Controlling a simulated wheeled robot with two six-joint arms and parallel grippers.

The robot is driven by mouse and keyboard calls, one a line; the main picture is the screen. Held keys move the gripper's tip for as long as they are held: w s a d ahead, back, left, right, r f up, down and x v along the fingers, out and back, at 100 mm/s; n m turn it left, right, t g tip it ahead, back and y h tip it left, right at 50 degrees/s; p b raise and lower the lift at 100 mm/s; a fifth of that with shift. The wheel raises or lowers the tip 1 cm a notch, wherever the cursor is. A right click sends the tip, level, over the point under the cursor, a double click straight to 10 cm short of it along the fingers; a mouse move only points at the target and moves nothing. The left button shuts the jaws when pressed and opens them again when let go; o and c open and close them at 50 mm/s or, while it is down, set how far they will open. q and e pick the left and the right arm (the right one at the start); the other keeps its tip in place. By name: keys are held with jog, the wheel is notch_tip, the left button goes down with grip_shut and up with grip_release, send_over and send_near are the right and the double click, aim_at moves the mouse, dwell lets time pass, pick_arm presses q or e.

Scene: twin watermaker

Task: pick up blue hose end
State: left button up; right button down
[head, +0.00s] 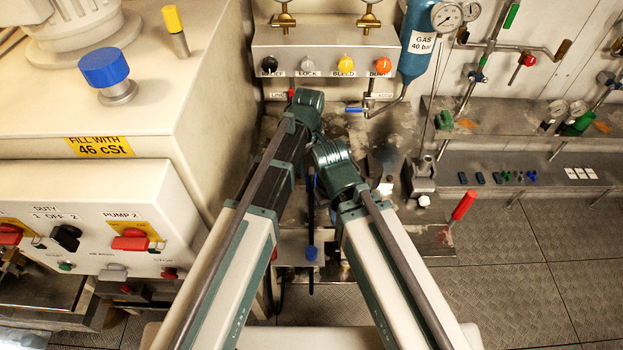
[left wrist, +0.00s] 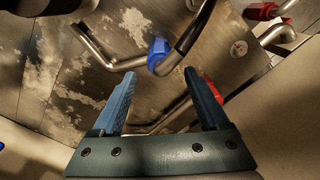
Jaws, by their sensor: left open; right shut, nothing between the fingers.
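The blue hose end (left wrist: 158,56) is a blue fitting on a dark hose, in the upper middle of the left wrist view, beside a bent metal pipe. My left gripper (left wrist: 160,74) is open and empty. Its two blue fingers point toward the fitting, which appears just beyond and between the tips; contact cannot be told. In the head view my left gripper (head: 308,105) is the higher one, with its fingers hidden by the arm. My right gripper (head: 338,170) is lower and to its right, shut, its fingers hidden.
Red fittings (left wrist: 262,11) sit on pipes at the right of the left wrist view. A valve panel (head: 325,65) with coloured knobs stands behind the arms. A pump control box (head: 95,205) is at left. A red handle (head: 463,205) sticks up at right, near clear floor.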

pick_arm(q)
jog(key=shift+s+d+f+b, duration=0.1)
jog(key=shift+f+b, duration=1.2)
jog(key=shift+f, duration=0.05)
jog(key=shift+s+d+f+b, duration=0.1)
jog(key=shift+f+b, duration=1.2)
jog(key=shift+f, duration=0.05)
jog(key=shift+r, duration=0.15)
grip_shut()
